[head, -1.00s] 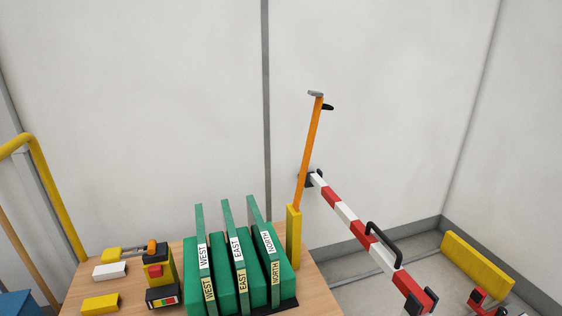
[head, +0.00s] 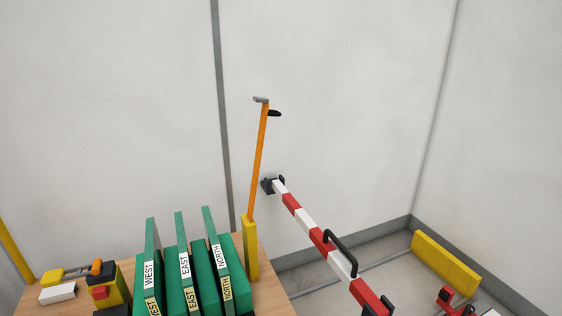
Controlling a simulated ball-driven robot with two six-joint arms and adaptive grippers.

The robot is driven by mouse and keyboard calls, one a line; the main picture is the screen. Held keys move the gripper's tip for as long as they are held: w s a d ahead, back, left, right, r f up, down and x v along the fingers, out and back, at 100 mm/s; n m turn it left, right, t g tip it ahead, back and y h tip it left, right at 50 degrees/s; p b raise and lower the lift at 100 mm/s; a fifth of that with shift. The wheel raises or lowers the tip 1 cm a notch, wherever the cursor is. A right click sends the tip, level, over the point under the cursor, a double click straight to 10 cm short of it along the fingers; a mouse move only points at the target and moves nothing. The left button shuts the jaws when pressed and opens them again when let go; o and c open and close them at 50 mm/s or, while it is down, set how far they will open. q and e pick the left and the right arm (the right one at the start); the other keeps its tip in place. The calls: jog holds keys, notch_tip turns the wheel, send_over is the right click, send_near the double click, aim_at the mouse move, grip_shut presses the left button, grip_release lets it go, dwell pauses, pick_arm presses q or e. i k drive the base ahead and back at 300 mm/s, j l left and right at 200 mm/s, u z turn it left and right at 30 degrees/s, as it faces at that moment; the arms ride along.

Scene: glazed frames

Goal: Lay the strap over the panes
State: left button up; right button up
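The strap appears as a long orange bar (head: 258,160) standing nearly upright, leaning slightly right, out of a yellow post (head: 250,250). It has a grey end piece on top and a black grip near the top. Left of it, three green panes stand on edge side by side: WEST (head: 151,240), EAST (head: 181,232) and NORTH (head: 210,225), each white-labelled. Green holders with cream labels of the same names stand at them; their lower parts are cut off by the frame. The strap is clear of the panes. Neither gripper is in view.
A wooden table (head: 270,283) bears these. A yellow-black device (head: 122,285) and a white block (head: 58,293) lie at left. A red-white barrier arm (head: 310,228) with a black handle (head: 341,252) slants across at right. A yellow block (head: 445,262) lies by the right wall.

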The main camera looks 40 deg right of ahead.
aim_at(265, 111)
jog(key=k+l, duration=0.1)
jog(key=l, duration=0.4)
jog(key=k+l, duration=0.1)
jog(key=l, duration=0.4)
jog(key=k+l, duration=0.1)
jog(key=l, duration=0.35)
jog(key=k+l, duration=0.1)
jog(key=l, duration=0.4)
